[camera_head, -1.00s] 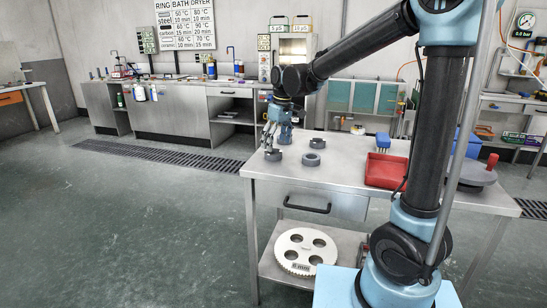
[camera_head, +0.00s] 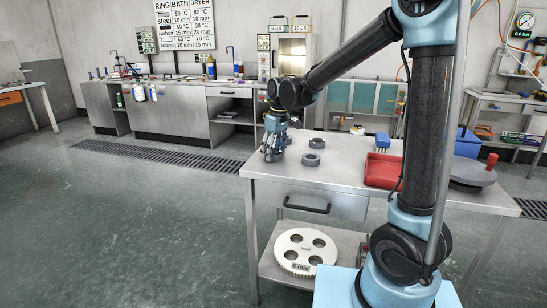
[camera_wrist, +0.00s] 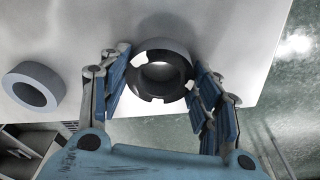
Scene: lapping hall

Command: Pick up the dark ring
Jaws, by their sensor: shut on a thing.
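A dark ring (camera_wrist: 138,76) with notches in its rim sits between the fingers in the wrist view. My gripper (camera_wrist: 160,72) is shut on this ring, with one blue-padded finger on each side of it. In the head view my gripper (camera_head: 271,156) is low at the left end of the steel table (camera_head: 345,174) and mostly hides the ring. I cannot tell whether the ring still touches the table. Two other grey rings, a front one (camera_head: 313,161) and a back one (camera_head: 317,143), lie to its right. One grey ring also shows at the left in the wrist view (camera_wrist: 17,92).
A red tray (camera_head: 383,171), a blue brush-like item (camera_head: 382,140) and a round grey plate (camera_head: 470,176) are on the table's right part. A white toothed disc (camera_head: 305,253) is on the lower shelf. The floor left of the table is clear.

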